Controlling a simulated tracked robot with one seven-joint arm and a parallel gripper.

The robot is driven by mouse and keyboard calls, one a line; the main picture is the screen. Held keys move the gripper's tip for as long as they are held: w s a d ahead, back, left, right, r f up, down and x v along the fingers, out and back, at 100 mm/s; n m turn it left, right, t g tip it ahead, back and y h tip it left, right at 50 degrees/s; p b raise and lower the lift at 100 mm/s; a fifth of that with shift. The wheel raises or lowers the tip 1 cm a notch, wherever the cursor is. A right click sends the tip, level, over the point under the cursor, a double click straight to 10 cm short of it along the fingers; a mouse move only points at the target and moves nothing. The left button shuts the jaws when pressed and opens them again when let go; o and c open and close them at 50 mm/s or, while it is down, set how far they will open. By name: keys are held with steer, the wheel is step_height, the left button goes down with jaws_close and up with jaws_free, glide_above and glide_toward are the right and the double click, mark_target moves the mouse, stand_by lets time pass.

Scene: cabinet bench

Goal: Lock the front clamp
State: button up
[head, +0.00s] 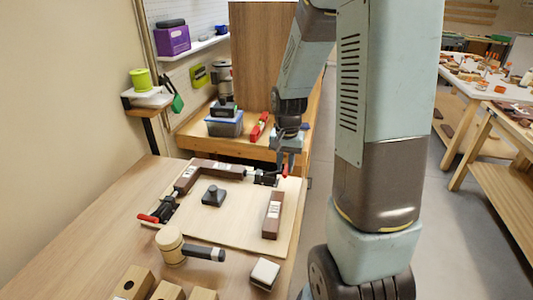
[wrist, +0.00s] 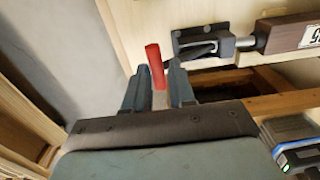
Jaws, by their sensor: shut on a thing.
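One toggle clamp (head: 265,178) with a dark body and a red handle (head: 285,171) sits at the board's far right corner, beside the end of a brown block (head: 217,167). In the wrist view, this clamp (wrist: 205,42) has its spindle pointing at the block (wrist: 288,32). My gripper (head: 283,155) is over the clamp's outer side. In the wrist view, my gripper (wrist: 157,82) has its fingers on both sides of the red handle (wrist: 155,65) and is shut on it. A second clamp (head: 165,208) with a red handle (head: 148,218) is at the board's left edge.
On the light board (head: 235,225) are a black knob-like piece (head: 213,195) and another brown block (head: 272,215). A mallet (head: 185,248), a white-topped block (head: 264,273) and wooden blocks lie nearer on the bench. A blue bin (head: 225,125) stands behind.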

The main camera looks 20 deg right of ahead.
steer(key=o, duration=0.6)
steer(key=shift+f, duration=0.15)
steer(key=shift+r, duration=3.55)
steer(key=shift+r, duration=0.15)
steer(key=s+a+r+n+t, duration=0.1)
steer(key=s+r+n+t, duration=0.1)
steer(key=s+r, duration=0.3)
steer(key=s+a+r+n+t, duration=0.1)
steer(key=s+a+r+n, duration=0.1)
steer(key=s+r, duration=0.4)
steer(key=s+a+r+n+t, duration=0.2)
steer(key=s+r, duration=0.3)
steer(key=s, duration=0.1)
steer(key=shift+s+r+n+t, duration=0.3)
steer(key=shift+n, duration=0.1)
